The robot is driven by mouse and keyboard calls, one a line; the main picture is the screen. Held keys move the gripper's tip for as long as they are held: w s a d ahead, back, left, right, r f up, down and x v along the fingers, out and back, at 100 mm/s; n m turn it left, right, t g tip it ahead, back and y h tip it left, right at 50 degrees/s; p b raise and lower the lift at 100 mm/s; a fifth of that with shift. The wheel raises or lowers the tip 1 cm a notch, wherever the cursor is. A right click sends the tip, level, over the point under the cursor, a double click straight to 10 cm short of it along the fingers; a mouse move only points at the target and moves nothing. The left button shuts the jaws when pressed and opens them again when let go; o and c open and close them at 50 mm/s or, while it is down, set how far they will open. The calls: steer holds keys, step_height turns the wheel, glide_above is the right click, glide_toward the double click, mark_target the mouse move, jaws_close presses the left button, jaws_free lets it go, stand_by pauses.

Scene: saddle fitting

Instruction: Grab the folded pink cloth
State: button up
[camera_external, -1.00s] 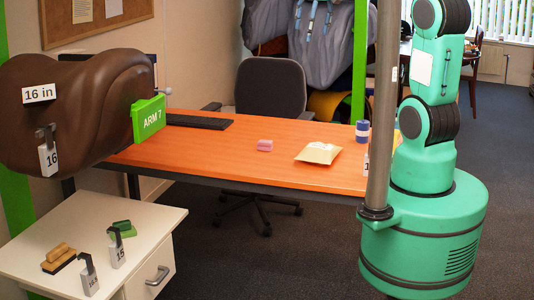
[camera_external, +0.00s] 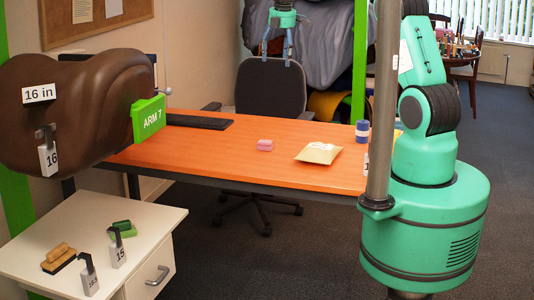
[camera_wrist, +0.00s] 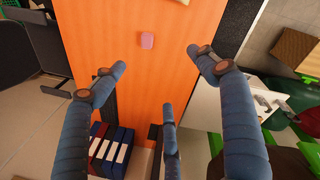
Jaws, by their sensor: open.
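The folded pink cloth (camera_external: 265,145) is a small pink block lying on the orange table, left of a cream packet. It also shows in the wrist view (camera_wrist: 147,40), near the top centre, ahead of the spread fingers. My gripper (camera_external: 277,50) hangs from the top of the external view, above the table and in front of the grey chair's back in the picture. In the wrist view my gripper (camera_wrist: 155,80) has its blue fingers wide apart with nothing between them. The cloth is well clear of the fingers.
The orange table (camera_external: 200,150) is mostly bare. A brown saddle form (camera_external: 85,105) stands left. A metal pole (camera_external: 382,100) rises in front of my base.

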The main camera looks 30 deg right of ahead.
steer(key=w+f+n+p, duration=0.1)
steer(key=w+f+n, duration=0.3)
steer(key=w+f, duration=0.45)
steer(key=n+g+p, duration=0.1)
steer(key=n+g, duration=0.1)
steer(key=n, duration=0.2)
glide_above(265, 141)
step_height(265, 141, down, 16)
steer(key=f, duration=0.1)
steer(key=shift+s+a+r, duration=0.2)
steer(key=shift+r, duration=0.05)
steer(key=shift+f, duration=0.15)
steer(key=shift+f, duration=4.15)
steer(key=shift+f, duration=0.2)
steer(key=shift+f, duration=2.4)
steer(key=c, duration=1.3)
